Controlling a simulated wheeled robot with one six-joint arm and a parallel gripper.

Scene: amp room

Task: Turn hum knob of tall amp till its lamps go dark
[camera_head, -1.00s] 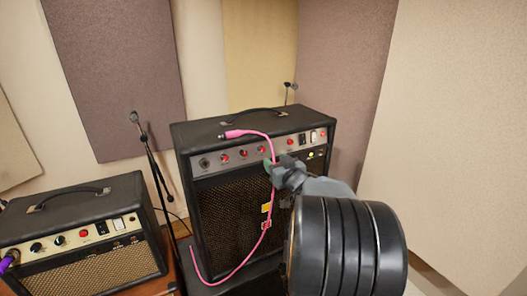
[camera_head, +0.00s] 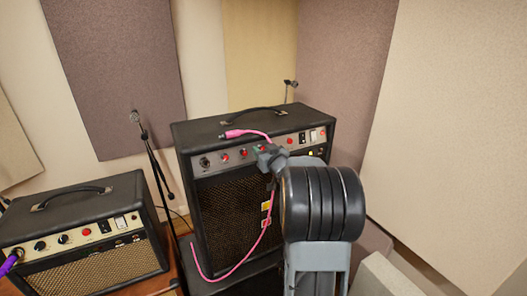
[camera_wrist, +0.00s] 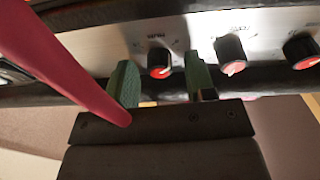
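The tall amp (camera_head: 228,205) stands in the middle of the head view, black with a silver control panel. My gripper (camera_head: 262,150) is at the panel. In the wrist view its green fingers are apart, with one red-faced knob (camera_wrist: 160,64) between the tips, a gap on each side. Another knob (camera_wrist: 231,56) is just right of the fingers.
A pink cable (camera_head: 246,252) runs from the amp top down its front, close to my gripper; in the wrist view it (camera_wrist: 60,60) crosses the left side. A smaller amp (camera_head: 80,235) stands at left. A microphone stand (camera_head: 155,165) is between the amps.

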